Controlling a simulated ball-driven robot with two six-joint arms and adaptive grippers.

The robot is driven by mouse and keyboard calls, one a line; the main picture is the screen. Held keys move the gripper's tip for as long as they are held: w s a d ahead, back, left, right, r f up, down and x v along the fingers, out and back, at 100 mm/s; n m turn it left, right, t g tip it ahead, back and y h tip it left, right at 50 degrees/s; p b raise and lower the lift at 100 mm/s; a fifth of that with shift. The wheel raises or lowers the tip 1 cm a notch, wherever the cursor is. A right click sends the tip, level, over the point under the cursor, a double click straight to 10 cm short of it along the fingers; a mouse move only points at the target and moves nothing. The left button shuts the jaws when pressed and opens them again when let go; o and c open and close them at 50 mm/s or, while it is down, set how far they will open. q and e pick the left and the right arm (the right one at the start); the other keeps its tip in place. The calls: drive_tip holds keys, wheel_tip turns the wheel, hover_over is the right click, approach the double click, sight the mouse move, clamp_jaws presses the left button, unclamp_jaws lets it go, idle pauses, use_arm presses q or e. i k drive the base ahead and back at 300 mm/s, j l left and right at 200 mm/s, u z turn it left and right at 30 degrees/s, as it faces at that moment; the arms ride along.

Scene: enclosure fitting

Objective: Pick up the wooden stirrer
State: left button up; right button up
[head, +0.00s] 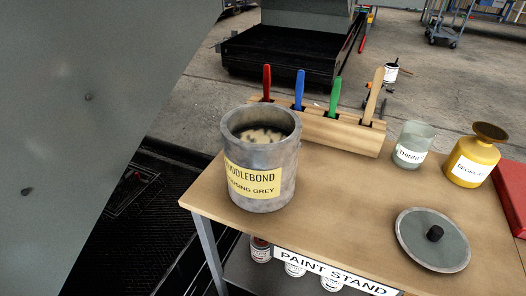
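The wooden stirrer (374,94) stands nearly upright, leaning slightly right, at the right end of a wooden holder block (328,131). Its pale upper part shows above the block; its lower end is hidden in the slot. Red (267,80), blue (299,88) and green (335,94) handled tools stand in the same block to its left. A grey paint pot (262,165) labelled "...DDLEBOND ...OUSING GREY" stands open in front of the block's left part. Neither of my grippers is in view.
The wooden paint stand table (335,208) also carries a thinner jar (412,146), a yellow degreaser can (474,160), a round lid (433,239) and a red object (513,195) at the right edge. The table's middle is clear. A large grey panel (80,110) fills the left.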

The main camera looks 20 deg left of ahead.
sight(380, 72)
drive_tip(key=k+u, duration=0.15)
drive_tip(key=u, duration=0.3)
drive_tip(key=k+j+u, duration=0.1)
drive_tip(key=u, duration=0.35)
drive_tip(key=k+j+u, duration=0.1)
drive_tip(key=u, duration=0.35)
drive_tip(key=k+j, duration=0.05)
drive_tip(key=k, duration=0.05)
